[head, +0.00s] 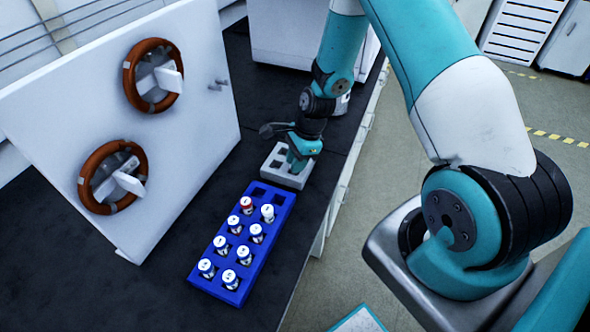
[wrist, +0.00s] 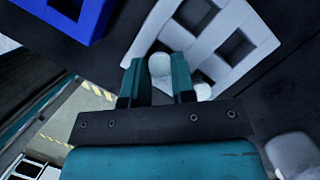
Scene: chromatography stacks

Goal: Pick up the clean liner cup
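In the wrist view, a small white rounded cup (wrist: 159,65) sits at the grey-white block (wrist: 217,17) with square pockets. It lies between the two fingertips of my gripper (wrist: 160,72). The fingers stand apart, and I cannot tell whether they touch the cup. A second pale cup (wrist: 203,92) shows just right of the right finger, partly hidden. Which of the two is the clean liner cup is not marked. In the head view my gripper (head: 302,158) points down at the right side of the grey block (head: 270,172), hiding the cups there.
A blue rack (head: 233,284) with several white-capped vials stands in front of the grey block; one vial has a red band. A white cabinet with two brown ring handles (head: 153,76) stands to the left. The dark bench top (head: 170,290) ends at a right edge above the floor.

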